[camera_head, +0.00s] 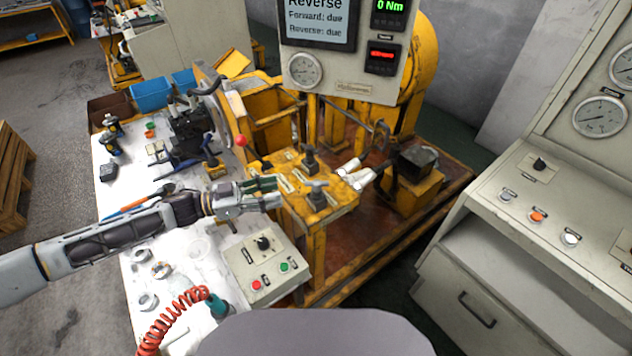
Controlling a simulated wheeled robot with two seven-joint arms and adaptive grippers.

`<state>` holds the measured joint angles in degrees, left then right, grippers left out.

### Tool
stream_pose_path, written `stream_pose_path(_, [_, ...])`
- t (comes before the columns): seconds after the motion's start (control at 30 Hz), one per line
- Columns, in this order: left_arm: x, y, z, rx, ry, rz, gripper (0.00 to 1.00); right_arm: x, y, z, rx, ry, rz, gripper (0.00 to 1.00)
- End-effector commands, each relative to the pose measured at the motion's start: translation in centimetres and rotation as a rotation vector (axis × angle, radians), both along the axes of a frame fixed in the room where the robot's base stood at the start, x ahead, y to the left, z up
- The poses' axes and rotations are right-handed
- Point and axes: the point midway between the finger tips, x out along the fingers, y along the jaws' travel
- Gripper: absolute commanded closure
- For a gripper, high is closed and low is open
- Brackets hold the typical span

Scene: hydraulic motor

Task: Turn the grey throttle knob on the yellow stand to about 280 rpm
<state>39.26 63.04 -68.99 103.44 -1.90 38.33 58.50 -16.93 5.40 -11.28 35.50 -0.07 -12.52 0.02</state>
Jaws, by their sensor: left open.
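The yellow stand (338,196) is in the middle of the head view, with a flat top. A grey knob (316,194) with a cross handle stands at its near side, and a darker knob (310,160) stands behind it. My left gripper (280,192) comes in from the left and is open and empty. Its fingertips are at the left edge of the stand top, just left of the grey knob and seemingly apart from it. The display panel (352,88) above reads 0 Nm in green; its red readout is too small to read. My right gripper is not in view.
A control box (262,262) with a black knob and red and green buttons sits on the white table (120,205) below my left gripper. A red coiled hose (172,318) lies nearby. Two white-tipped parts (352,172) lie right of the knobs. A grey console (530,215) stands at right.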

Motion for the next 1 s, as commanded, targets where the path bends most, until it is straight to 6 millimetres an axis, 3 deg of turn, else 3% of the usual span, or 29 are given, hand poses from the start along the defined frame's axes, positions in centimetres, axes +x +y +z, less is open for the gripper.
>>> stream_pose_path(1.0, [2.5, -9.6, 0.2, -0.001, -0.001, -0.001, 0.54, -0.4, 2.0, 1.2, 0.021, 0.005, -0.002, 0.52])
